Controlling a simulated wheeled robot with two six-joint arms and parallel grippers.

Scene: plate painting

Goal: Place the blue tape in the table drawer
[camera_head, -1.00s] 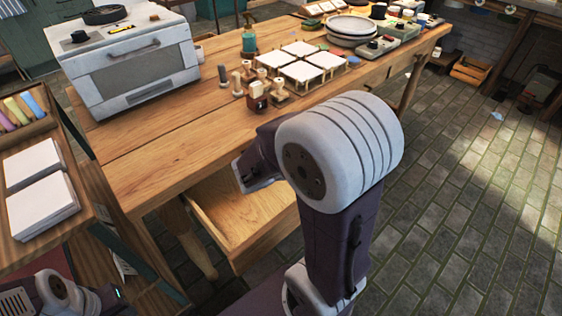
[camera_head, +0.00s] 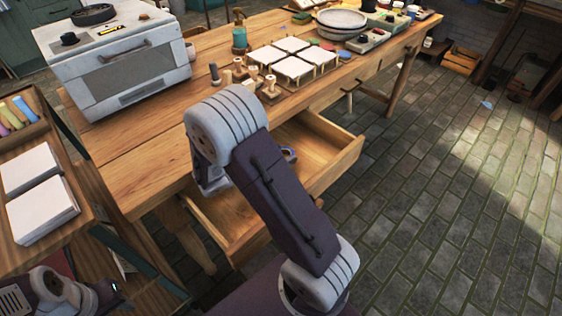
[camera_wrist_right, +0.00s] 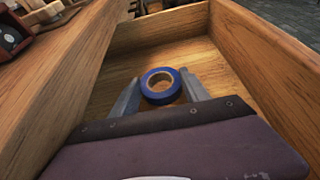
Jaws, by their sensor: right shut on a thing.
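The blue tape (camera_wrist_right: 161,86) is a roll with a tan core; in the right wrist view it sits between the fingertips of my right gripper (camera_wrist_right: 160,92), which is shut on it. The table drawer (camera_head: 340,172) is pulled open below the tabletop, and its wooden wall (camera_wrist_right: 260,45) also shows in the right wrist view. The gripper and tape are inside the drawer's walls, over its floor; I cannot tell whether the tape touches the floor. In the head view my right arm covers the drawer's middle.
The wooden table (camera_head: 150,150) holds a white oven (camera_head: 125,70), white tiles on a rack (camera_head: 290,58), small stampers and stacked plates (camera_head: 341,20). A shelf with white sheets (camera_head: 40,205) stands at the left.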

